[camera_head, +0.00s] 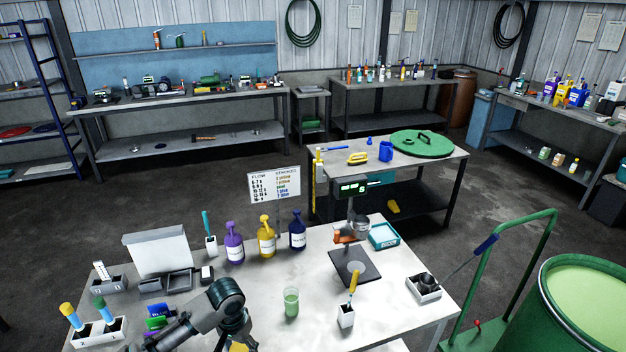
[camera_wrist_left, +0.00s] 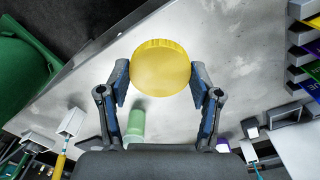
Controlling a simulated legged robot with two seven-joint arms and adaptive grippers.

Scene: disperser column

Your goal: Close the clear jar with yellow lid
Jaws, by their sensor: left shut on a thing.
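The clear jar (camera_head: 291,302) stands upright on the near table, with green contents and no lid on it. It also shows in the left wrist view (camera_wrist_left: 136,124), beyond the lid and near the left finger. My left gripper (camera_wrist_left: 160,82) is shut on the round yellow lid (camera_wrist_left: 160,66), one finger on each side of its rim. In the head view my left gripper (camera_head: 236,332) is left of the jar and apart from it, and only a bit of the lid (camera_head: 239,347) shows at the bottom edge. My right gripper is not in view.
Behind the jar stand purple (camera_head: 234,242), yellow (camera_head: 267,236) and blue (camera_head: 297,230) pump bottles. Right of the jar is a white holder (camera_head: 345,317) with a yellow-handled tool, near a dark plate (camera_head: 366,268). The table (camera_head: 300,262) is bare around the jar.

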